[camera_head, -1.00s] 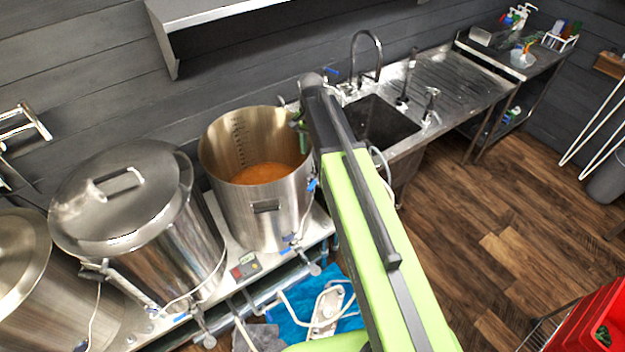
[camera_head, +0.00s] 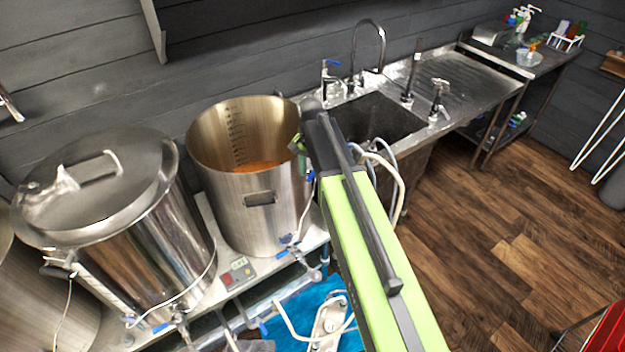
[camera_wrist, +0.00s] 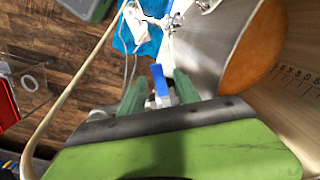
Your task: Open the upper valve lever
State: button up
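The upper valve lever (camera_wrist: 160,80) is a blue handle on the side of the open steel kettle (camera_head: 258,205). In the wrist view it stands between the two green fingers of my gripper (camera_wrist: 160,90), which are apart, with a gap visible on each side. In the head view my gripper (camera_head: 302,146) is at the kettle's right rim, and the lever there is mostly hidden by my arm. A lower valve with a blue handle (camera_head: 286,240) sits near the kettle's base. The kettle holds orange-brown liquid (camera_wrist: 262,45).
A lidded steel kettle (camera_head: 130,240) stands left of the open one. A sink (camera_head: 375,118) with taps and pale hoses (camera_head: 395,180) lies behind and right of my arm. A red crate (camera_head: 606,330) is at the lower right. The wooden floor (camera_head: 510,220) there is clear.

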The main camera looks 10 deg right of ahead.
grip_shut()
dwell(1.4)
